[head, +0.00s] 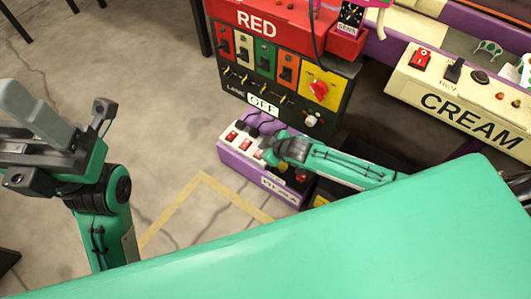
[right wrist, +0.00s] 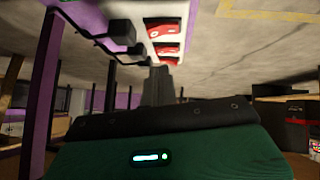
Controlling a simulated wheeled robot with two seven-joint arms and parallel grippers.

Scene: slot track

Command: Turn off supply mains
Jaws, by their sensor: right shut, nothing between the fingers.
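A low purple box (head: 236,168) stands on the floor below the black-and-red panel. Its white top carries several red rocker switches (head: 231,136) and dark plugs with cables. The front label is too small to read surely. My right gripper (head: 268,153) is over the box top, beside the red switches. In the right wrist view its fingers (right wrist: 158,78) are shut with nothing between them, their tips close to the nearest red switch (right wrist: 170,59); contact cannot be told. My left gripper (head: 38,125) is raised at the far left, away from the box; its finger gap is unclear.
The RED panel (head: 257,22) with levers, a red knob (head: 318,89) and an OFF sign (head: 263,104) stands behind the box. A CREAM panel (head: 470,118) is at right. A green surface (head: 350,245) fills the front.

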